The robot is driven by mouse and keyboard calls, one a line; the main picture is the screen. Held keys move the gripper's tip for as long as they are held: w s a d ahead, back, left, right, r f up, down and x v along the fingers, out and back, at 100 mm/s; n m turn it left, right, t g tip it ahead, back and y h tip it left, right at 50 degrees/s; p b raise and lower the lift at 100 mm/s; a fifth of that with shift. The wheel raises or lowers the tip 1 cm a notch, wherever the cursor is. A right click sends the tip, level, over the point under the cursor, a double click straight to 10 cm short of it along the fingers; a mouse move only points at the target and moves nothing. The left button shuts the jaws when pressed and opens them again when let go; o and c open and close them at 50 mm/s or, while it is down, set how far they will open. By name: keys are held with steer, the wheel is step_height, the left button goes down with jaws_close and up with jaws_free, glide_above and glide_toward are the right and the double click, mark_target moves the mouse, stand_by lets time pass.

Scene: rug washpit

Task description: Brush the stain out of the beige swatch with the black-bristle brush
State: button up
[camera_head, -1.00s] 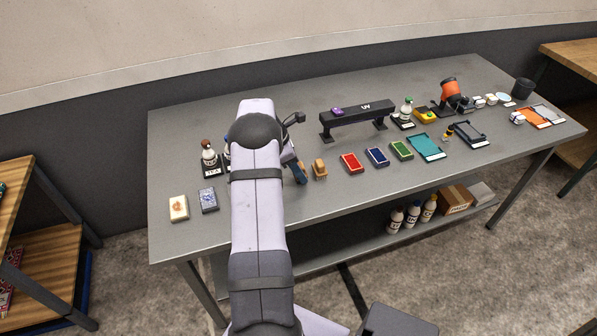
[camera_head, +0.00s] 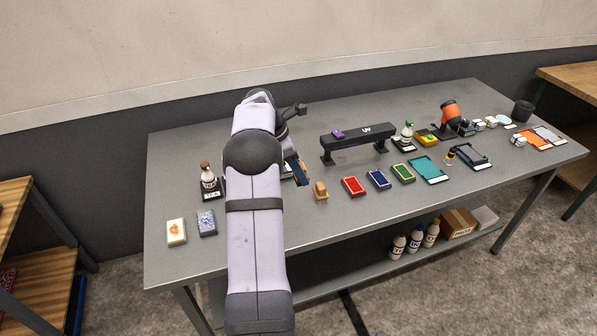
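My gripper (camera_head: 301,174) points down over the middle-left of the table, well to the right of the swatch. Its fingers show only as a dark and blue shape, too small to tell whether they are open or hold something. A small tan brush-like block (camera_head: 320,191) stands on the table just right of my gripper. Its bristle colour cannot be made out. My arm hides the table behind it, and I cannot pick out the black-bristle brush for sure.
A blue-patterned swatch (camera_head: 207,223) lies beside the beige one. Red (camera_head: 353,187), blue (camera_head: 378,180) and green (camera_head: 402,174) pads lie to the right, before a black UV bar (camera_head: 362,138).

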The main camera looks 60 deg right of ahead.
steer(key=c, duration=0.3)
steer(key=shift+w+a+r+p, duration=0.1)
steer(key=shift+w+r+p, duration=0.2)
steer(key=shift+w+p, duration=0.1)
steer(key=shift+w+a+r+p, duration=0.3)
steer(key=shift+w+a+p, duration=1.55)
steer(key=shift+w, duration=0.75)
steer(key=shift+w+a+r+p, duration=0.25)
steer(key=shift+w+a+p, duration=1.6)
steer(key=shift+w, duration=0.75)
steer(key=shift+w+a+r+p, duration=0.3)
steer(key=shift+w+a+p, duration=1.25)
steer(key=shift+w+p, duration=0.8)
steer(key=shift+w+b, duration=0.2)
steer(key=shift+b, duration=0.1)
